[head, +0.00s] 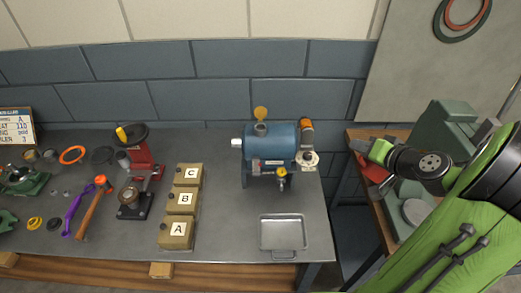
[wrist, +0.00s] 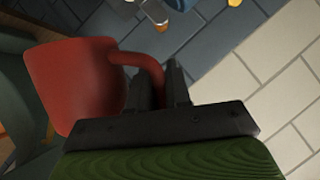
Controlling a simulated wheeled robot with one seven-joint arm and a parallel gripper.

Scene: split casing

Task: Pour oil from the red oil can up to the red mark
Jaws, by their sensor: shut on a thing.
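My gripper (head: 360,147) is at the right of the head view, over the side bench. It is shut on the handle of the red oil can (wrist: 75,82), which fills the left of the wrist view. In the head view only part of the can (head: 373,170) shows below my gripper; I cannot tell whether it touches the bench. The blue casing (head: 270,142) stands on the main bench, left of my gripper and apart from it. A yellow cap (head: 261,113) is above its top opening, and a small yellow-topped fitting (head: 282,174) is on its front. No red mark can be made out.
A grey metal tray (head: 283,253) lies in front of the casing. Boxes A (head: 177,232), B and C stand to its left, with tools farther left. A gap separates the main bench (head: 220,215) from the wooden side bench (head: 352,136). A green machine (head: 440,125) stands behind my arm.

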